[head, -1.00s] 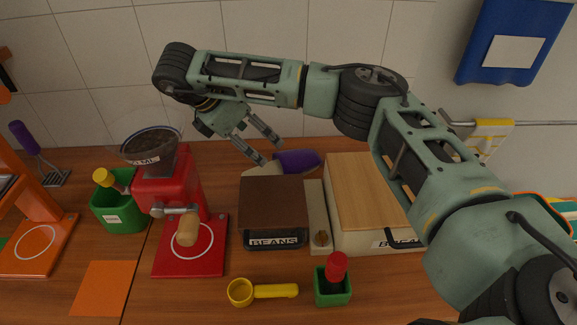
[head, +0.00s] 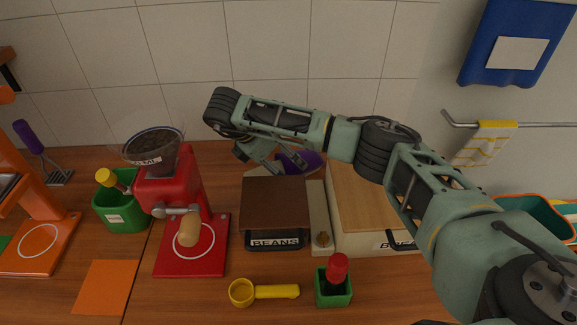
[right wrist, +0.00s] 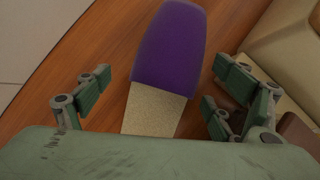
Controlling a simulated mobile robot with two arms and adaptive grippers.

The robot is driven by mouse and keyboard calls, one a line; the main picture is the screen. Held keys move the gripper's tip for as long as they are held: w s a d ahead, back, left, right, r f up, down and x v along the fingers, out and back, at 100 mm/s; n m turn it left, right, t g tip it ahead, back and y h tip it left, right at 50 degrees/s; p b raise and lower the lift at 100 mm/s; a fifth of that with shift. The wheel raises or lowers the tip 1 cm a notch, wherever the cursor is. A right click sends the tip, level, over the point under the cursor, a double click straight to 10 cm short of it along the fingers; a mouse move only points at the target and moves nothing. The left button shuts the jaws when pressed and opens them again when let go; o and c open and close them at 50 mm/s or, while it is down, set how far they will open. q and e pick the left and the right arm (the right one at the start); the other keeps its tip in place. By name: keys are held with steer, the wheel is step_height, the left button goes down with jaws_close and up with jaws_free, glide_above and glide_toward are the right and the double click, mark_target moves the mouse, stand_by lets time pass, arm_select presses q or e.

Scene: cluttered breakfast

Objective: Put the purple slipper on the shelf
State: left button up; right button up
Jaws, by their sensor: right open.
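The purple slipper (head: 304,161) lies on the wooden counter behind the bean boxes, partly hidden by my right arm in the head view. In the right wrist view the slipper (right wrist: 169,48) shows its purple toe and a beige insole running under the gripper's edge. My right gripper (head: 285,166) is low over the slipper in the head view. In the right wrist view its open fingers (right wrist: 160,90) stand on either side of the slipper, with gaps and nothing held. My left gripper is not in view. I cannot make out a shelf for certain.
A brown-lidded beans box (head: 274,203) and a wooden-lidded box (head: 366,200) stand just in front of the slipper. A red grinder (head: 178,185) stands to the left. A yellow scoop (head: 262,291) and a green holder (head: 333,290) are at the front. The tiled wall is behind.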

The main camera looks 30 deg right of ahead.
steer(key=shift+a, duration=0.1)
steer(key=c, duration=1.8)
steer(key=shift+r, duration=0.15)
